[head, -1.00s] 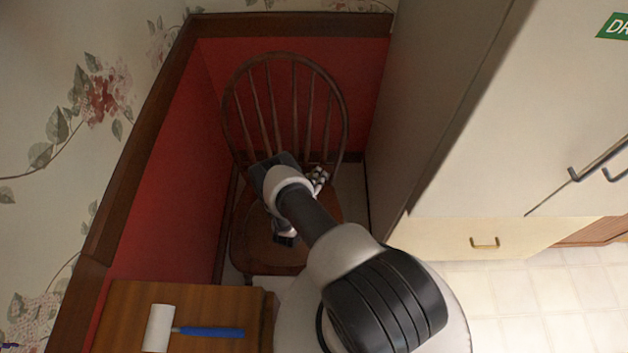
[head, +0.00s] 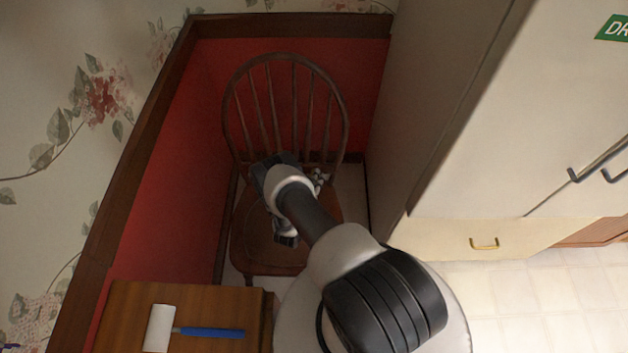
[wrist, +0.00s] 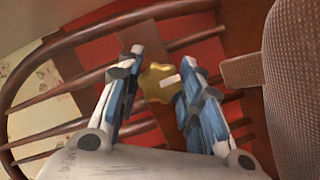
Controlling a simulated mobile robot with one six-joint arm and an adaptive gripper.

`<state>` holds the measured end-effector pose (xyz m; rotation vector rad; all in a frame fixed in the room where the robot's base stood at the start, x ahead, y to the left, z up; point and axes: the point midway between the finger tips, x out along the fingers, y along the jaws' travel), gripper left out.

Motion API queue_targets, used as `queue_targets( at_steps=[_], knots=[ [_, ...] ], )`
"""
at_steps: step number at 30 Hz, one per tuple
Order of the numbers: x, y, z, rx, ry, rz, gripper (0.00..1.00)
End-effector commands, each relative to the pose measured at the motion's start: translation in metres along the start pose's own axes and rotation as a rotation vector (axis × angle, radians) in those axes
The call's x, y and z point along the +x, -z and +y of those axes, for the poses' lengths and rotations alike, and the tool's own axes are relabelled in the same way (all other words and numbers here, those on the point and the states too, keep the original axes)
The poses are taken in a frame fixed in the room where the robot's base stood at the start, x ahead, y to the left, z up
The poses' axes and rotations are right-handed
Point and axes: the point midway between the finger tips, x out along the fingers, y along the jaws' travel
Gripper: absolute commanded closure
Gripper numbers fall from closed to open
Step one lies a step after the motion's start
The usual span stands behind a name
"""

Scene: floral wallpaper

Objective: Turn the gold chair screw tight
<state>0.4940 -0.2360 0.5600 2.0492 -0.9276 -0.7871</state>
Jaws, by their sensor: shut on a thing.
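The gold chair screw (wrist: 159,84) is a lobed knob with a small pale mark, seen between my fingers in the wrist view. My gripper (wrist: 162,72) is shut on it, with one blue-and-black finger on each side. The wooden chair (head: 252,248) stands in the corner, with a rounded back of thin spindles; its spindles also show in the wrist view (wrist: 60,88). In the head view my arm reaches over the seat and hides the screw and part of the seat.
A wooden table (head: 128,300) at lower left holds a white roller (head: 159,328) with a blue handle. A pale cabinet (head: 465,130) stands close on the right. The red wall panel (head: 165,195) is close on the left. A small patterned thing (head: 319,179) shows beside my wrist.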

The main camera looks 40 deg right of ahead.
Motion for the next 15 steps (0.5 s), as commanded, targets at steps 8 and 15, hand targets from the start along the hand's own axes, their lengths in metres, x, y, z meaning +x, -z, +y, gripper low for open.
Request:
queue_targets(
  at_steps=[8, 15],
  knots=[
    [-0.0005, -0.0004, 0.0021, 0.172, 0.073, -0.003, 0.90],
    [-0.0002, -0.0006, 0.0026, 0.382, 0.158, -0.004, 0.90]
  ],
)
